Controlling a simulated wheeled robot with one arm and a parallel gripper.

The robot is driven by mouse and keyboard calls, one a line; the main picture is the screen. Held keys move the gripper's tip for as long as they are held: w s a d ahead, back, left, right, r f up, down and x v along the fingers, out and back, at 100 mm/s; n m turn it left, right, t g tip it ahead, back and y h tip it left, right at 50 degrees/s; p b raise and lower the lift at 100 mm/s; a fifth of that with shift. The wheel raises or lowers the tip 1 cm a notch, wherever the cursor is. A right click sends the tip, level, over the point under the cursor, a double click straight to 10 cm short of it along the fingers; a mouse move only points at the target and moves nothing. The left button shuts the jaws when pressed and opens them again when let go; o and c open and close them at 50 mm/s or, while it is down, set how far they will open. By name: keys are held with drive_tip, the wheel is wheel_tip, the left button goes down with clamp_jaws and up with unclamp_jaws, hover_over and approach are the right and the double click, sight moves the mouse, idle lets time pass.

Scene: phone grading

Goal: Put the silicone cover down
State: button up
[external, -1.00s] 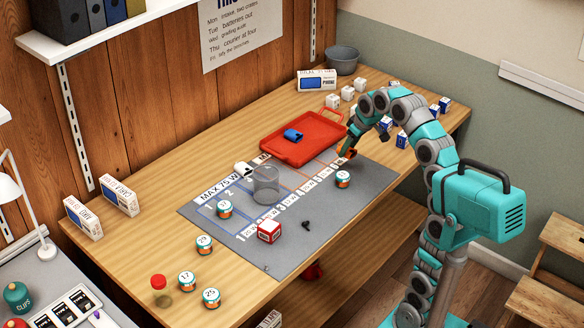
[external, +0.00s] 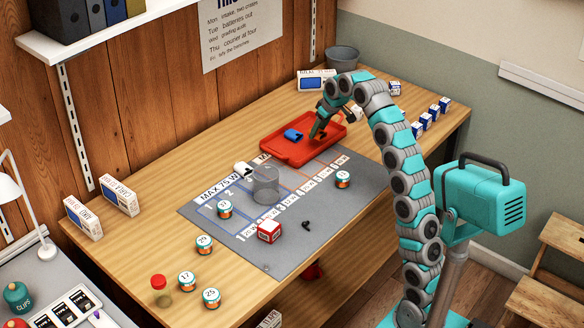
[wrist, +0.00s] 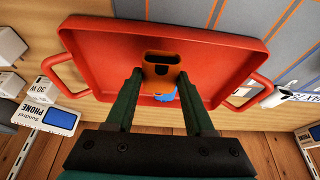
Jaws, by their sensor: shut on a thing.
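My gripper (external: 317,131) is over the right part of the red tray (external: 283,151). In the wrist view its two dark green fingers (wrist: 161,84) are shut on an orange-brown silicone cover (wrist: 162,66) with a dark slot near one end. The red tray's floor (wrist: 105,62) lies behind the cover in that view. I cannot tell whether the cover touches it. A small blue object (external: 292,135) lies in the tray, left of my gripper; the cover and a finger partly hide it in the wrist view (wrist: 166,97).
The grey mat (external: 330,205) lies in front of the tray, with a clear cylinder (external: 266,185), a red-and-white box (external: 269,231) and numbered jars on it. A phone box (external: 312,82) and a grey bucket (external: 343,59) stand behind the tray. The tray's front-left floor is bare.

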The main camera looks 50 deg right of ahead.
sight(316, 137)
drive_tip(key=shift+w+d+f, duration=0.1)
drive_tip(key=shift+w+d, duration=0.1)
drive_tip(key=shift+w, duration=0.4)
drive_tip(key=shift+f, duration=1.75)
drive_tip(key=shift+f, duration=0.1)
drive_tip(key=o, duration=1.3)
drive_tip(key=p+v, duration=0.1)
drive_tip(key=v, duration=1.1)
